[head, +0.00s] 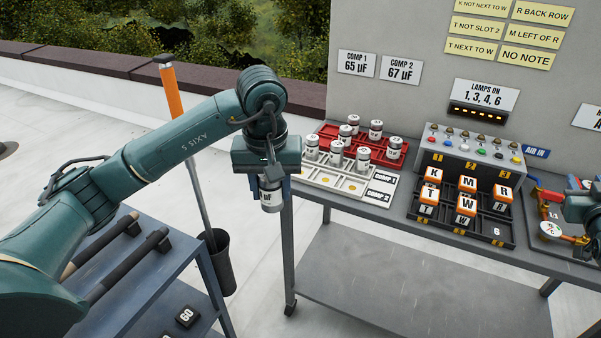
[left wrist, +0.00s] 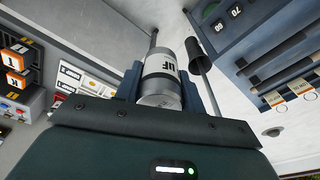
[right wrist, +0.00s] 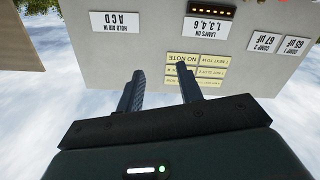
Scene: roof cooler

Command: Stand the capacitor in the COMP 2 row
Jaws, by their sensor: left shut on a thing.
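The white rack (head: 318,178) has labels COMP 1 (head: 385,179) and COMP 2 (head: 377,197). Several capacitors (head: 336,153) stand in its rear row, by COMP 1; the front row, by COMP 2, shows bare yellow-dotted places. My right gripper (right wrist: 161,72) is open and empty.
A red tray (head: 395,152) with several capacitors stands behind the rack. Wall signs read COMP 1 65 µF (head: 356,64) and COMP 2 67 µF (head: 400,70). A black tray of lettered blocks (head: 458,228) and a lamp box (head: 470,150) are to the right. A cart (head: 150,270) is front left.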

